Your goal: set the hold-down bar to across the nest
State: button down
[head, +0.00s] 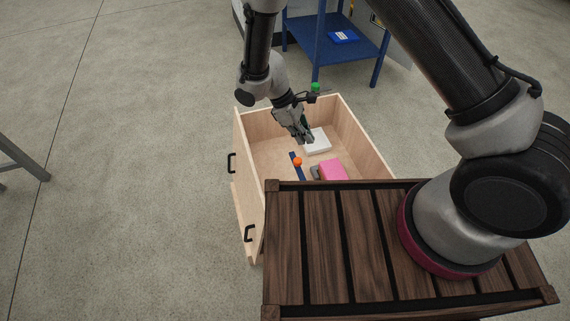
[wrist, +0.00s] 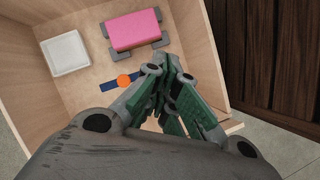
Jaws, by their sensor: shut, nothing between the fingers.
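The hold-down bar is a blue strip (head: 301,174) with an orange knob (head: 298,161), low inside an open wooden drawer. In the wrist view the bar (wrist: 108,86) and its knob (wrist: 124,81) lie beside the nest, not across it. The nest shows as grey corner pieces (wrist: 115,54) around a pink block (wrist: 134,30); the block also shows in the head view (head: 334,170). My gripper (head: 308,139) is over the drawer, shut and empty. In the wrist view its fingertips (wrist: 170,72) hide the bar's right end; I cannot tell whether they touch it.
A white square tray (wrist: 66,53) sits in the drawer, also in the head view (head: 317,143). The drawer's wooden walls (head: 363,135) surround these things. A dark slatted wooden top (head: 330,240) stands at the near side. A blue stand (head: 335,40) is behind.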

aim_at(298, 165)
jog(key=a+f+n+t, duration=0.1)
jog(key=a+f+n, duration=0.4)
jog(key=f, duration=0.7)
jog(key=w+a+f+n+t+y, duration=0.1)
jog(key=w+a+y, duration=0.1)
jog(key=w+a, duration=0.2)
jog(key=a, duration=0.3)
jog(key=shift+w+n+y, duration=0.3)
jog(key=shift+w+n, duration=0.1)
jog(key=shift+d+f, duration=0.1)
jog(key=w+d+f, duration=0.2)
jog(key=d+f, duration=0.4)
jog(key=f, duration=0.3)
jog(key=shift+f, duration=0.25)
